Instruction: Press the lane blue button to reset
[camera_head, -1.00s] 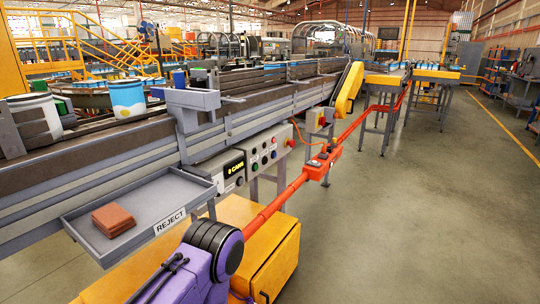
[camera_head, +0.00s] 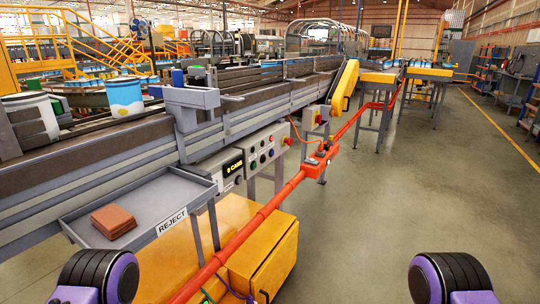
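A grey control box (camera_head: 265,151) is mounted on the side of the conveyor frame, near the picture's middle. Its front carries several small round buttons in two rows, green, red and dark ones among them. They are too small to be sure which is blue. A larger red knob (camera_head: 288,141) sits on the box's right side. My purple arms with black ringed joints show at the bottom left and bottom right, well below the box. Neither gripper is in view.
A grey reject tray (camera_head: 185,192) holding brown pieces (camera_head: 114,221) juts out at left. A red rail (camera_head: 262,214) with an orange box (camera_head: 318,161) runs in front of the control box. A yellow cabinet (camera_head: 268,262) stands below. The floor at right is clear.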

